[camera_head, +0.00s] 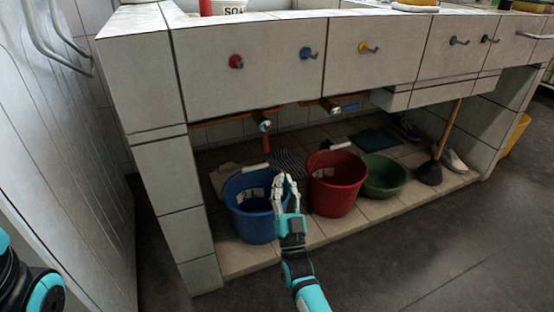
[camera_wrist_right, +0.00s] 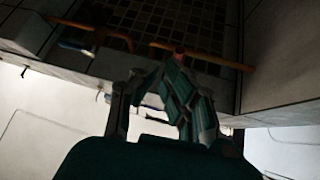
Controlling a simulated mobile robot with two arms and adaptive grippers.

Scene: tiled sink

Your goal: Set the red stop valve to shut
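The red stop valve (camera_head: 265,129) sits on a copper pipe (camera_head: 235,118) under the sink, above the blue bucket. Its red lever appears to point down, crosswise to the pipe. In the right wrist view only a small dark red bit of the valve (camera_wrist_right: 178,51) shows, beyond the fingertips; the rest is hidden by a finger. My right gripper (camera_head: 286,179) is empty, its fingers pointing up with a narrow gap between them. It is in front of the blue bucket and below the valve, apart from it. My left gripper is out of view.
A blue-handled valve (camera_head: 346,107) sits on another pipe to the right. A blue bucket (camera_head: 247,222), a red bucket (camera_head: 335,183), a green basin (camera_head: 384,175) and a plunger (camera_head: 430,171) stand below. A tiled pillar (camera_head: 175,190) bounds the left side.

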